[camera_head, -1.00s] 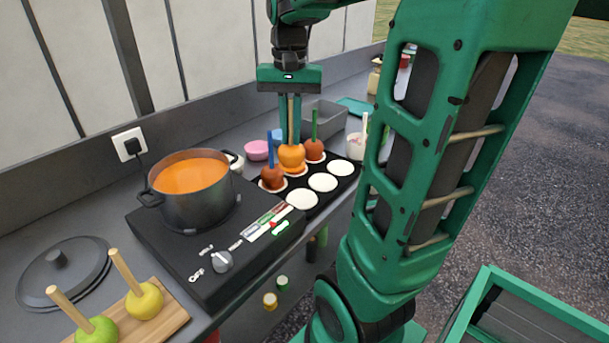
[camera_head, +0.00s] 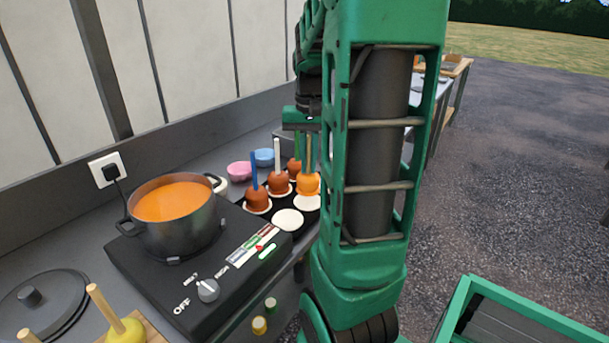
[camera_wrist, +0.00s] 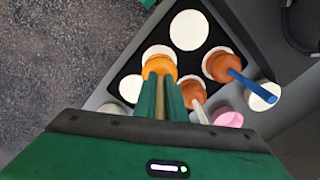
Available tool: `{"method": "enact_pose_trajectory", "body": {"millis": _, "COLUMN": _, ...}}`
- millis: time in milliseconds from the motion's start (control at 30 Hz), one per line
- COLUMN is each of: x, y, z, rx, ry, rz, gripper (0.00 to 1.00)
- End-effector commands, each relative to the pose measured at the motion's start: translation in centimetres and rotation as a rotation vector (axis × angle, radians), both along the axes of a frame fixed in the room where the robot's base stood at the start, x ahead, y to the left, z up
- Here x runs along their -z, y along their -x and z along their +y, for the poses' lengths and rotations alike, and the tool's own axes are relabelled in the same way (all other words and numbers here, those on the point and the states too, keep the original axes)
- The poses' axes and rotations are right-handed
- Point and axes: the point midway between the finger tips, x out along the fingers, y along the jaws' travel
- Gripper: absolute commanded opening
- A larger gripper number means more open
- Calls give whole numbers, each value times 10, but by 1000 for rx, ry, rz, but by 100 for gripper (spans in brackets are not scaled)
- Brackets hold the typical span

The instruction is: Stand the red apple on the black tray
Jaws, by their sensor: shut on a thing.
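My gripper (camera_head: 309,160) points down and is shut on the wooden stick of an orange caramel-coated apple (camera_head: 308,185). The held apple looks upright, over or on a white paper disc (camera_head: 307,203) of the black tray (camera_head: 262,222). I cannot tell whether it touches. It also shows in the wrist view (camera_wrist: 160,68), with the disc's edge visible beyond it. Darker brown-red coated apples stand on the tray: one with a blue stick (camera_head: 257,201), one with a white stick (camera_head: 278,185) and one with a green stick (camera_head: 295,170). No plain red apple is visible.
A bare paper disc (camera_head: 287,220) lies in front of the held apple; another (camera_wrist: 131,88) shows beside it in the wrist view. A pot of orange caramel (camera_head: 174,218) sits on a black hob (camera_head: 165,272). Pink (camera_head: 239,171) and blue (camera_head: 264,157) bowls stand behind.

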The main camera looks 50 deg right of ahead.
Motion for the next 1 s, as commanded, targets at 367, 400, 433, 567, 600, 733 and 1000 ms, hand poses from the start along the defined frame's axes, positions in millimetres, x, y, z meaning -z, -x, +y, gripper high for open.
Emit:
{"method": "enact_pose_trajectory", "body": {"millis": 367, "x": 38, "y": 0, "z": 0, "rx": 1, "ry": -1, "rz": 1, "gripper": 0}}
{"method": "enact_pose_trajectory", "body": {"millis": 400, "x": 38, "y": 0, "z": 0, "rx": 1, "ry": 0, "rz": 0, "gripper": 0}}
{"method": "enact_pose_trajectory", "body": {"millis": 433, "x": 38, "y": 0, "z": 0, "rx": 1, "ry": 0, "rz": 0, "gripper": 0}}
{"method": "enact_pose_trajectory", "body": {"millis": 567, "x": 38, "y": 0, "z": 0, "rx": 1, "ry": 0, "rz": 0, "gripper": 0}}
{"method": "enact_pose_trajectory", "body": {"millis": 600, "x": 38, "y": 0, "z": 0, "rx": 1, "ry": 0, "rz": 0, "gripper": 0}}
{"method": "enact_pose_trajectory", "body": {"millis": 733, "x": 41, "y": 0, "z": 0, "rx": 1, "ry": 0, "rz": 0, "gripper": 15}}
{"method": "enact_pose_trajectory", "body": {"millis": 1000, "x": 40, "y": 0, "z": 0, "rx": 1, "ry": 0, "rz": 0, "gripper": 29}}
